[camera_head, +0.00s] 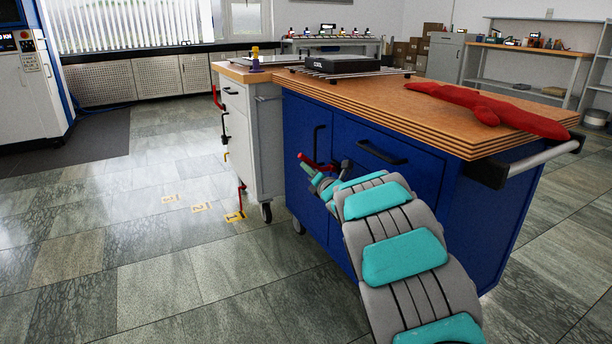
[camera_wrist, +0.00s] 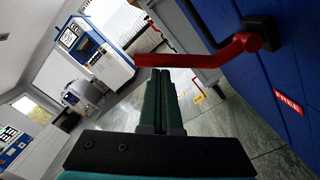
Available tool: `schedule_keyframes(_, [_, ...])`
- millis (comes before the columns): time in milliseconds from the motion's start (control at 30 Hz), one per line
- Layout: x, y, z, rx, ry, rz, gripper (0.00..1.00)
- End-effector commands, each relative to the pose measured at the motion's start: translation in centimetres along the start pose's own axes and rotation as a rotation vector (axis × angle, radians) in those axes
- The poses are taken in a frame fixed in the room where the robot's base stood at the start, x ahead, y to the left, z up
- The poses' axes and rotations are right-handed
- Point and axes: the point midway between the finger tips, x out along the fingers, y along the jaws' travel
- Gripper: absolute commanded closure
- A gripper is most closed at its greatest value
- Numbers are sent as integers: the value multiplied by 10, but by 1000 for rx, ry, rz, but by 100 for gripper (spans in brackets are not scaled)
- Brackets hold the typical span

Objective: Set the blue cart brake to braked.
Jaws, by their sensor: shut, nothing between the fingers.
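The blue cart (camera_head: 265,125) stands at the middle right with a wooden top. Its brake is a red lever (camera_head: 318,164) on a dark pivot on the blue front face. In the wrist view the red lever (camera_wrist: 235,50) bends out from the pivot, and its end lies across the picture just past my fingertips. A red label (camera_wrist: 288,104) on the blue panel appears to read FREE. My gripper (camera_head: 304,178) is at the lever; it also shows in the wrist view (camera_wrist: 158,74), with its fingers shut and empty. I cannot tell whether they touch the lever.
A white cart (camera_head: 238,135) with red levers stands left of the blue cart. A red cloth-like item (camera_head: 480,103) and a black device (camera_head: 342,64) lie on the blue cart's top. A push bar (camera_head: 540,158) juts out at right.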

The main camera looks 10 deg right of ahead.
Motion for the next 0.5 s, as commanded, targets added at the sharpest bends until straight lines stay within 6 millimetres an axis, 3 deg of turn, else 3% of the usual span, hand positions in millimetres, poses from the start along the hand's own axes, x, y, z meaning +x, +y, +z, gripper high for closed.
schedule_keyframes(200, [1, 12, 27, 195, -5, -7, 100])
schedule_keyframes(500, [2, 15, 50, 416, -4, -18, 100])
